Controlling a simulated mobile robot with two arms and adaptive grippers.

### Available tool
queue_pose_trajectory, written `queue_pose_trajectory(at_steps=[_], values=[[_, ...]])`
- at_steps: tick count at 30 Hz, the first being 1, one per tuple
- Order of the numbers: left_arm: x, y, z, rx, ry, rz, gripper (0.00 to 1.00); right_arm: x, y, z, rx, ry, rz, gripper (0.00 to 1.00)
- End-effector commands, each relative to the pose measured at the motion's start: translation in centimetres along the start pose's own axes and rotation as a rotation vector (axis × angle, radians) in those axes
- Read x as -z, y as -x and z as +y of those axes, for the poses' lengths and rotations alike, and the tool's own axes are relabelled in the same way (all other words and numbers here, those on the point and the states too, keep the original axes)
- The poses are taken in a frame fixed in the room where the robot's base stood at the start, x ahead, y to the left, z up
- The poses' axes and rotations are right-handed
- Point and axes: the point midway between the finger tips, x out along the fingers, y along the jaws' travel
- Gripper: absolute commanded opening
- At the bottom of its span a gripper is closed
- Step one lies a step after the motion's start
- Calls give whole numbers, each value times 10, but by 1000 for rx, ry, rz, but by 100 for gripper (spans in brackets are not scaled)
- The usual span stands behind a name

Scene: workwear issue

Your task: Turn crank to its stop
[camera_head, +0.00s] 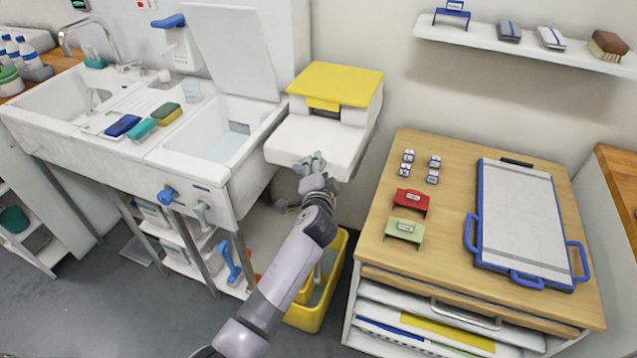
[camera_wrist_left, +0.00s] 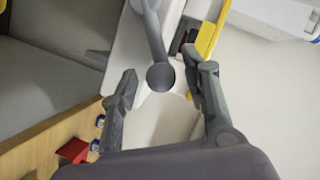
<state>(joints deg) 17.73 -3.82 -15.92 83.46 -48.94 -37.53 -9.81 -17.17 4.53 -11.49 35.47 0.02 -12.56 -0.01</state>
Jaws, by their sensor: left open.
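The crank shows in the left wrist view as a grey arm with a round knob (camera_wrist_left: 160,76) at its end. It stands in front of a white box-shaped unit (camera_head: 312,139) with a yellow lid (camera_head: 335,83), which is in the upper middle of the head view. My left gripper (camera_head: 313,163) is at the front of this unit. In the left wrist view, the left gripper (camera_wrist_left: 160,88) is open, with one finger on each side of the knob. I cannot tell whether a finger touches it. My right gripper is not in view.
A double sink (camera_head: 213,178) with a raised white lid (camera_head: 232,48) stands to the left. To the right is a wooden-topped cabinet (camera_head: 448,168) with a blue-edged board (camera_head: 521,219), and red (camera_head: 411,201) and green (camera_head: 404,230) clips. A yellow bin (camera_head: 310,318) stands below.

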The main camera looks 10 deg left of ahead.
Motion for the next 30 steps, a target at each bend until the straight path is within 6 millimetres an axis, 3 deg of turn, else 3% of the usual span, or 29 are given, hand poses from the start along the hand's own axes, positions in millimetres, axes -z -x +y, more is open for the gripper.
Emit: queue_pose_trajectory(at_steps=[9,15,30], values=[[0,66,2,-3,3,0,43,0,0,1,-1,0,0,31],[0,94,1,-3,1,0,43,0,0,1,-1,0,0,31],[0,103,1,-2,1,-1,43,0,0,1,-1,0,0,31]])
